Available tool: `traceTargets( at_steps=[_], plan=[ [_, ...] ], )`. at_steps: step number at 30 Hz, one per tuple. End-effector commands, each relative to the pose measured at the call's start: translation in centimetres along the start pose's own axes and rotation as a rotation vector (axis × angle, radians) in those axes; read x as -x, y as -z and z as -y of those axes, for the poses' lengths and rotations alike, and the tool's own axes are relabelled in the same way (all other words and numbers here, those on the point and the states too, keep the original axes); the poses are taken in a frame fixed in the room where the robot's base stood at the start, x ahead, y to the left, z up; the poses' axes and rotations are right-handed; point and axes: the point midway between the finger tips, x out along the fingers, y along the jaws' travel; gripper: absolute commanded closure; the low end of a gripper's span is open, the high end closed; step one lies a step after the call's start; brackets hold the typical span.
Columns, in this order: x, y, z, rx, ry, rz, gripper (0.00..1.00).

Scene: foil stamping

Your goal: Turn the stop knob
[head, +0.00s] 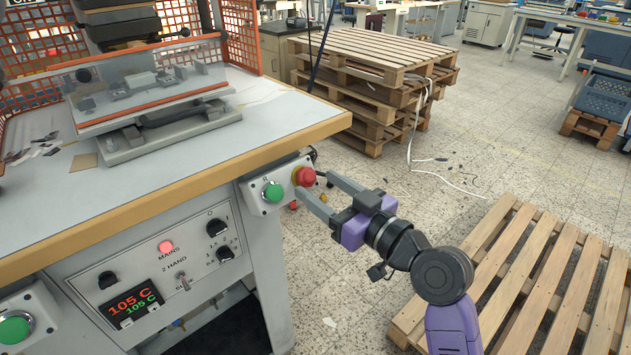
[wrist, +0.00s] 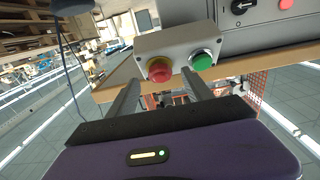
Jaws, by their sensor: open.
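The stop knob is a red mushroom button on a yellow collar (head: 305,177), on a light grey control box (head: 262,194) at the front corner of the bench. It also shows in the wrist view (wrist: 159,73). A green button (head: 273,192) sits beside it on the same box. My gripper (head: 313,184) is open, with its two fingers pointing at the box. In the wrist view the knob appears between the fingertips, and the right fingertip lies near the green button (wrist: 202,60). I cannot tell whether either finger touches the knob.
The wooden bench edge (head: 190,195) runs just above the control box. A panel below it has black dials, a lit red mains lamp (head: 166,247) and a temperature display (head: 131,302). Stacked pallets (head: 365,85) stand behind, and a pallet (head: 530,270) lies at right.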

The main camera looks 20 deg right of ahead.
Motion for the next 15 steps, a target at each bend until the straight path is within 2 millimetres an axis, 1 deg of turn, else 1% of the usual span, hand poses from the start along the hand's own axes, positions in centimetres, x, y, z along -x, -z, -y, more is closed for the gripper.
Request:
traceTargets(
  at_steps=[1,3,6,15],
  plan=[
    [-0.7,0.0,0.0,-0.001,0.001,-0.001,0.41],
    [-1.4,0.1,-0.1,0.000,-0.001,-0.002,0.41],
    [-2.1,0.0,-0.1,0.000,-0.002,-0.001,0.41],
    [-2.4,0.0,-0.1,0.000,-0.002,-0.001,0.41]
  ],
)
